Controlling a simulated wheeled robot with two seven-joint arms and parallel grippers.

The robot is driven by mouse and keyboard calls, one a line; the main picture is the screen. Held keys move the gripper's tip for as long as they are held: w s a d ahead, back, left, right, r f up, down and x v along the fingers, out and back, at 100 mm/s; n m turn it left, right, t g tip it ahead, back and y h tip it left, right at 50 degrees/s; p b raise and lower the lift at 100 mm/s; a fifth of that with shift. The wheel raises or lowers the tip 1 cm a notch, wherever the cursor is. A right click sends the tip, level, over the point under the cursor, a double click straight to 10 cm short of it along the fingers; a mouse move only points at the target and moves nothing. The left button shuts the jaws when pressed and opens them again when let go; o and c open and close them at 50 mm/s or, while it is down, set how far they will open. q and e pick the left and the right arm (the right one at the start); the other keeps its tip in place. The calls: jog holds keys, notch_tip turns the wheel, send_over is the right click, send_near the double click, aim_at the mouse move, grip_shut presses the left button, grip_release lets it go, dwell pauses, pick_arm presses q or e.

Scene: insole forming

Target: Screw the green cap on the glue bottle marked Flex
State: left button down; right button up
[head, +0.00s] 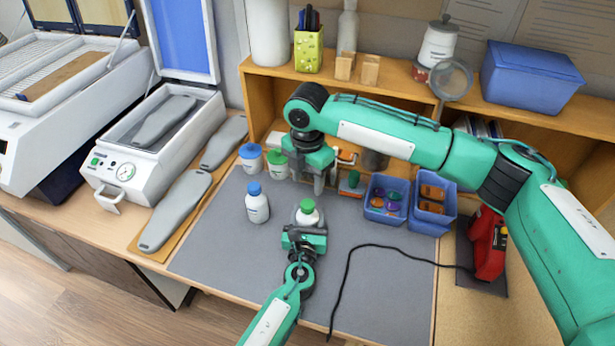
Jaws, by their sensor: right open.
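A small white bottle (309,218) with a green cap (307,205) on top stands upright on the grey mat. Its label cannot be read, and I cannot tell how tightly the cap sits. My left gripper (304,233) is at the near side of this bottle; its fingertips are hidden, so its grip is unclear. My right gripper (319,180) is open and points down, just behind and above the green cap, apart from it. A similar white bottle (257,209) with a blue cap (254,188) stands to the left.
Jars with a blue lid (250,151) and a green lid (277,157) stand behind. Blue bins (388,213) with small parts are at right, near a red tool (488,243). A black cable (349,275) crosses the grey mat (220,255). Its front left is clear.

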aim_at(307, 204)
jog(key=shift+f, duration=0.1)
jog(key=shift+f, duration=3.95)
jog(key=shift+c, duration=0.4)
jog(key=c, duration=0.9)
jog(key=m, duration=0.4)
jog(key=shift+c, duration=0.2)
jog(key=m, duration=0.4)
jog(key=o, duration=1.2)
jog(key=shift+r, duration=0.1)
